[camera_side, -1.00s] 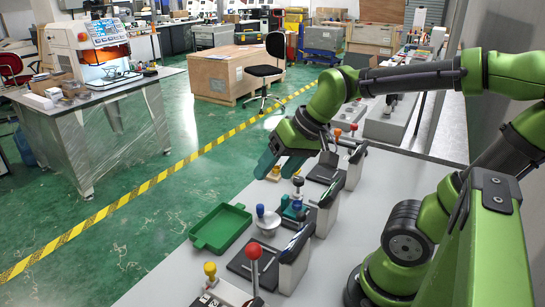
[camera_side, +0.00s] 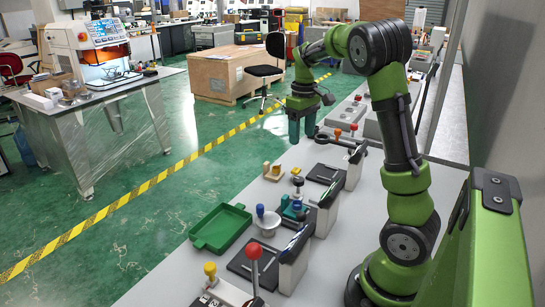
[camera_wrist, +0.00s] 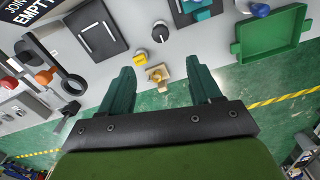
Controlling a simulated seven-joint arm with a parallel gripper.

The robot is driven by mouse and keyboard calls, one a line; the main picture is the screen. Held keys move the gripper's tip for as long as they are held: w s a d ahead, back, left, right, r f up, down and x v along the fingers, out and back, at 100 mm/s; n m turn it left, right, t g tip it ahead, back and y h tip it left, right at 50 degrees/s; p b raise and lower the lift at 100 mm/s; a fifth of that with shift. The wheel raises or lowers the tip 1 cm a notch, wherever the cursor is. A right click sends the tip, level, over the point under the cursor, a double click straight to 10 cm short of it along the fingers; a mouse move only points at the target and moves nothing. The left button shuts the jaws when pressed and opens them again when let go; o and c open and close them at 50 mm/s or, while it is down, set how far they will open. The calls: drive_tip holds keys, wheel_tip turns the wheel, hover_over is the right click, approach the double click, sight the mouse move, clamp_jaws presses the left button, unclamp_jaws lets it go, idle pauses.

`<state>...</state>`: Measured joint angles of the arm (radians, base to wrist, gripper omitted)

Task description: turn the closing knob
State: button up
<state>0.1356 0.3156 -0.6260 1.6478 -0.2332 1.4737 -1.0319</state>
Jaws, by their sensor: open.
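No knob is labelled readably as the closing knob, so I cannot tell which one it is. A round black knob with a pale mark (camera_wrist: 160,32) shows in the wrist view, beside a yellow knob (camera_wrist: 140,58). My gripper (camera_side: 302,138) points down above the table's far left edge. Its teal fingers (camera_wrist: 158,82) are apart, with nothing gripped; a small wooden block (camera_wrist: 158,74) shows between them.
A green tray (camera_side: 221,228), a white bowl (camera_side: 268,226) and a red-topped lever (camera_side: 253,252) stand on the near table. Black plates with upright panels (camera_side: 324,174) line its right side. Grey boxes (camera_side: 345,112) lie beyond my gripper.

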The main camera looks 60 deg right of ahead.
sight(299, 178)
wheel_tip(299, 178, down, 15)
drive_tip(key=shift+r, duration=0.1)
drive_tip(key=shift+c, duration=0.3)
drive_tip(key=c, duration=1)
